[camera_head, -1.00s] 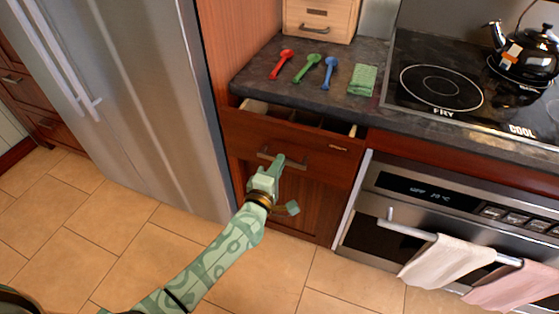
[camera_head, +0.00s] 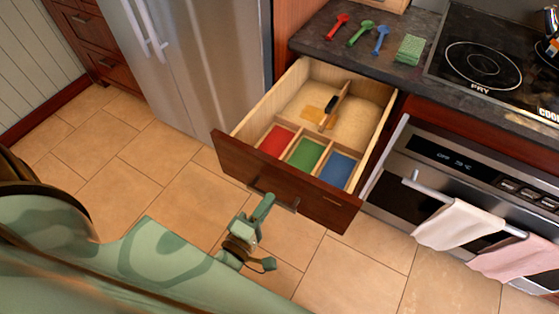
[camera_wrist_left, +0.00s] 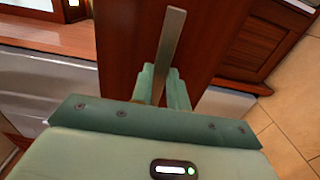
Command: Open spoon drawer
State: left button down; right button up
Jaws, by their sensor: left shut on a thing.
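The wooden drawer (camera_head: 228,151) is pulled far out from under the dark counter. Inside it are red (camera_head: 276,141), green (camera_head: 305,154) and blue (camera_head: 338,170) compartments at the front and a divided wooden section behind. My left gripper (camera_head: 262,205) is at the drawer front and shut on its metal handle (camera_head: 288,204). In the left wrist view the handle (camera_wrist_left: 168,48) runs between the two fingers (camera_wrist_left: 161,86). A red spoon (camera_head: 337,26), a green spoon (camera_head: 360,33) and a blue spoon (camera_head: 380,40) lie on the counter. My right gripper is not in view.
A green folded cloth (camera_head: 410,49) lies on the counter (camera_head: 325,50) beside the stove top (camera_head: 483,65). The oven (camera_head: 440,165) with hanging towels (camera_head: 458,224) is right of the drawer, the steel fridge (camera_head: 215,60) left. Tiled floor (camera_head: 140,185) is open in front.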

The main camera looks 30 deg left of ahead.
pick_arm(q)
jog(key=shift+s, duration=1.7)
jog(key=shift+f, duration=0.1)
jog(key=c, duration=1.4)
grip_release()
jog(key=shift+o, duration=0.2)
jog(key=s, duration=1.6)
jog(key=shift+a+p, duration=0.35)
jog(key=shift+p, duration=0.1)
jog(key=shift+s, duration=0.1)
